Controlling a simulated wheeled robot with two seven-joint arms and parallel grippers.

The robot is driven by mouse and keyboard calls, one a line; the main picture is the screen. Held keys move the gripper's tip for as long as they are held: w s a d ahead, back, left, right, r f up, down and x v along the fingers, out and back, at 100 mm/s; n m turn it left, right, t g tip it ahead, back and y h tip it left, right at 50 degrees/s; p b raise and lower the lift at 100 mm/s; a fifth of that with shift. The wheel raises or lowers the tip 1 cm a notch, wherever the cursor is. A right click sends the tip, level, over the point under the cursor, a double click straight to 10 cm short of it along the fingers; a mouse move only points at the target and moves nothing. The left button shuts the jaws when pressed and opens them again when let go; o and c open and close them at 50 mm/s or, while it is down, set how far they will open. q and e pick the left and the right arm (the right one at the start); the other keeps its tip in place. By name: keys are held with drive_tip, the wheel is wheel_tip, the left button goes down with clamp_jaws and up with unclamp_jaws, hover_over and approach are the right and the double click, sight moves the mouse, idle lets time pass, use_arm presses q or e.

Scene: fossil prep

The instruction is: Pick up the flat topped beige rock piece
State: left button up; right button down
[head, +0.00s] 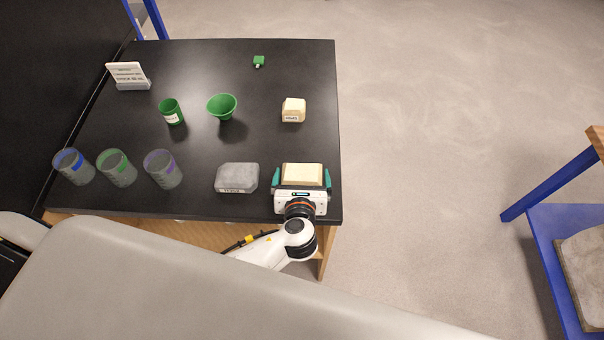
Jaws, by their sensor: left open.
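A beige rock piece with a flat top (302,174) is at the near right corner of the black table. My left gripper (302,180) is at this piece, with one teal finger on its left side and one on its right. The jaws are open, and I cannot tell whether the fingers touch the rock. The gripper body hides the near side of the piece. A second, smaller beige rock piece (293,108) with a label stands farther back on the right. My right gripper is not in view.
A grey labelled rock (237,177) lies just left of the gripper. Three clear cups (163,168) stand along the near left. A green bowl (222,106), green container (171,111), white sign (128,75) and small green item (259,61) are farther back. The black table's (262,140) middle is clear.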

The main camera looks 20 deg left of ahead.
use_arm(q)
drive_tip(key=shift+x, duration=1.35)
drive_tip(key=c, duration=1.1)
drive_tip(key=shift+r, duration=0.1)
drive_tip(key=shift+c, duration=1)
